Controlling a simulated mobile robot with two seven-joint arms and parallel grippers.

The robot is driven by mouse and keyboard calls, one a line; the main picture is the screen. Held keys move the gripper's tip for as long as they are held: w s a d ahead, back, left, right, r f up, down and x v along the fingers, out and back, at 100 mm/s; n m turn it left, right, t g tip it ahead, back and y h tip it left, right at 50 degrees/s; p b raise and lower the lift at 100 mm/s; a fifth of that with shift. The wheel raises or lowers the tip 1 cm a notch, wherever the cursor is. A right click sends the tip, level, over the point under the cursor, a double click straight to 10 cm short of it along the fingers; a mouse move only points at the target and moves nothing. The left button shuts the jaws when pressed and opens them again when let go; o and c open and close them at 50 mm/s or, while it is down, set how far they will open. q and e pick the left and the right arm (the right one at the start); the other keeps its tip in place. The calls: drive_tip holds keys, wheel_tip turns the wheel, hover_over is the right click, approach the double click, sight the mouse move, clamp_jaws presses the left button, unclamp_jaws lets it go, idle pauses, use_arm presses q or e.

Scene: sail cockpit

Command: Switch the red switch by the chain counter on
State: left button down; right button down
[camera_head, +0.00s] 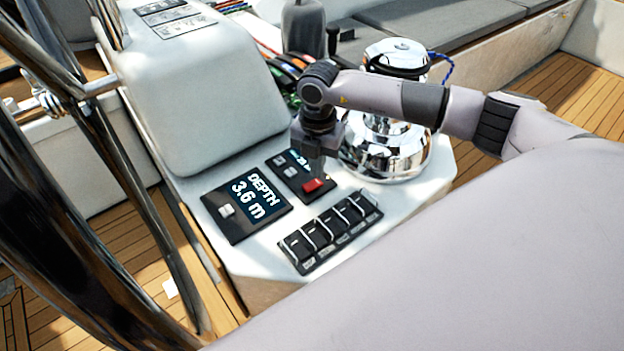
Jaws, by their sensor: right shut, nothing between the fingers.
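The red switch (313,186) sits at the lower right of a small dark panel, the chain counter (291,170), on the white console. The counter's display is partly covered by my right gripper. My right gripper (317,176) points down over the red switch, shut and empty, with its fingertips at or just above the switch. I cannot tell whether they touch. Which way the switch is tipped is too small to tell. My left gripper is not in view.
A depth display (246,203) reading 3.6 m is left of the counter. A guarded switch row (330,231) lies in front. A chrome winch (385,150) stands right, close under my right arm. A steering wheel rim (75,250) fills the left side.

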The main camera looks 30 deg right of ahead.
sight(317, 182)
wheel_tip(317, 182, up, 5)
drive_tip(key=p, duration=0.3)
drive_tip(key=shift+f, duration=0.15)
drive_tip(key=shift+f, duration=0.1)
idle(0.4)
